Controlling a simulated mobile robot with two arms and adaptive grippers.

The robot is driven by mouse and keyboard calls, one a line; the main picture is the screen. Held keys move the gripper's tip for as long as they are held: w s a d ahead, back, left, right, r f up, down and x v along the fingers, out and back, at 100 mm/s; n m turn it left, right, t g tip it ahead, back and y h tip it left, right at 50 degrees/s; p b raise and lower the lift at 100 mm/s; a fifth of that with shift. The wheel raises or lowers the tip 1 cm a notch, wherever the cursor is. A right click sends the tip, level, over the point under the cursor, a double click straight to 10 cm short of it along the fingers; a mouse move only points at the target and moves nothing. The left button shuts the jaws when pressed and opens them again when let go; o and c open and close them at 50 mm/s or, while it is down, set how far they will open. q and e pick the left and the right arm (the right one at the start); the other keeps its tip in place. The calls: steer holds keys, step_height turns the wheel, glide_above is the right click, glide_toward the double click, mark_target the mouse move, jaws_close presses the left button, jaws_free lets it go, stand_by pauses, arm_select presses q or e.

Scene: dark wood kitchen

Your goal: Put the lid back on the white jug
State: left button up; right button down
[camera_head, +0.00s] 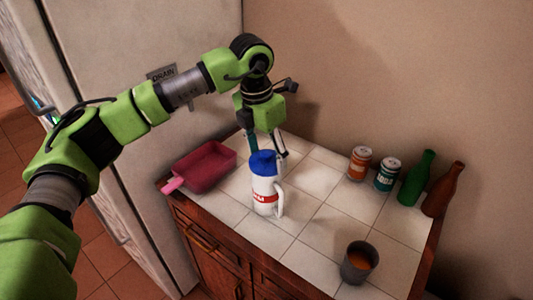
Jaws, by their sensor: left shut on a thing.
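The white jug (263,188) stands upright on the tiled counter, with a red band near its base and its handle on the right. The blue lid (263,162) is at the top of the jug, lined up over its mouth. I cannot tell whether it is fully seated or just above the rim. My left gripper (267,154) points down from above, with its fingers on either side of the lid and shut on it. The lid partly hides the fingertips. My right gripper is not in view.
A dark pink tray (207,163) lies left of the jug. Orange (360,163) and teal (387,174) cans, a green bottle (414,182) and a brown bottle (442,192) stand along the wall at right. A dark cup (357,263) is near the front right. Tiles right of the jug are clear.

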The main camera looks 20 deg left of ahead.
arm_select(q)
steer(key=o, duration=1.5)
steer(key=shift+r+p, duration=2.05)
steer(key=shift+r, duration=1.5)
jaws_close()
